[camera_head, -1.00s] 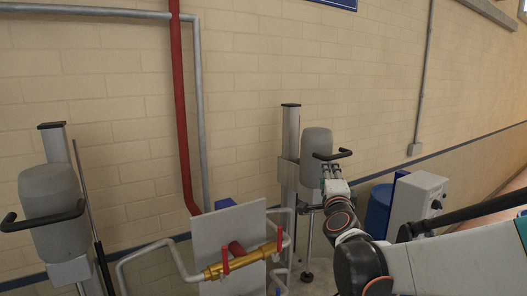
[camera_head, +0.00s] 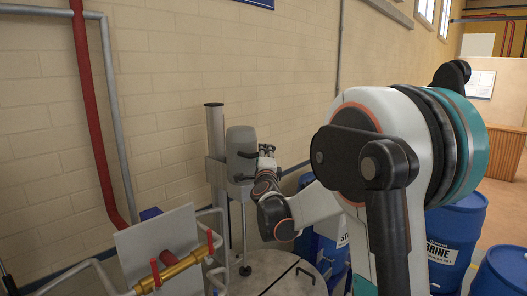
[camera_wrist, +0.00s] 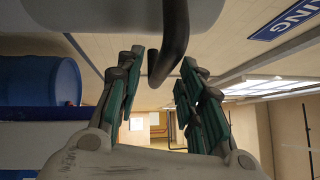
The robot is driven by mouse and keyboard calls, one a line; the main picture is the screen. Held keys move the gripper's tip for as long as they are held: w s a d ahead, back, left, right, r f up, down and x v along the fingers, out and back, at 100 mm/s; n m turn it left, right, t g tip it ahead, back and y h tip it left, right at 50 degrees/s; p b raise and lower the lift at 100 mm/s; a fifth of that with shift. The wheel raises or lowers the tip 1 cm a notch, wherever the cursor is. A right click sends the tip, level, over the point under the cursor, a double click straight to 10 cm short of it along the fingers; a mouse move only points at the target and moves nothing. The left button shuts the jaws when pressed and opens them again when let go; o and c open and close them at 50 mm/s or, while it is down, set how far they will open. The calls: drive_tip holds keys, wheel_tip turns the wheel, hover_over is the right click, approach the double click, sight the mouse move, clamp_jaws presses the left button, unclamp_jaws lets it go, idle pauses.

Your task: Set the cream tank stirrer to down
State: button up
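A stirrer with a grey motor housing (camera_head: 240,143) hangs on an upright metal column (camera_head: 215,150) by the wall. The housing sits near the column's top, and a thin shaft drops from it toward a round tank lid (camera_head: 285,282). Whether this is the cream tank's stirrer I cannot read. Its black handle (camera_head: 248,155) points toward my gripper (camera_head: 265,152), which is right beside it. In the wrist view the handle (camera_wrist: 175,40) comes down between the green-padded fingertips of my gripper (camera_wrist: 163,62). The fingers are apart, with visible gaps to the handle.
A grey panel (camera_head: 150,240) with a brass valve (camera_head: 178,268) and red levers stands left of the stirrer. Blue drums (camera_head: 455,235) stand at the right. A red pipe (camera_head: 95,130) runs down the wall. My arm hides much of the middle right.

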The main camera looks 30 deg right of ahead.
drive_tip(key=shift+x, duration=1.15)
clamp_jaws()
wheel_tip(320, 180, down, 30)
drive_tip(key=b, duration=2.2)
drive_tip(key=shift+f+b, duration=0.2)
drive_tip(key=shift+b, duration=0.1)
drive_tip(key=shift+s+a, duration=0.1)
unclamp_jaws()
drive_tip(key=shift+f, duration=0.15)
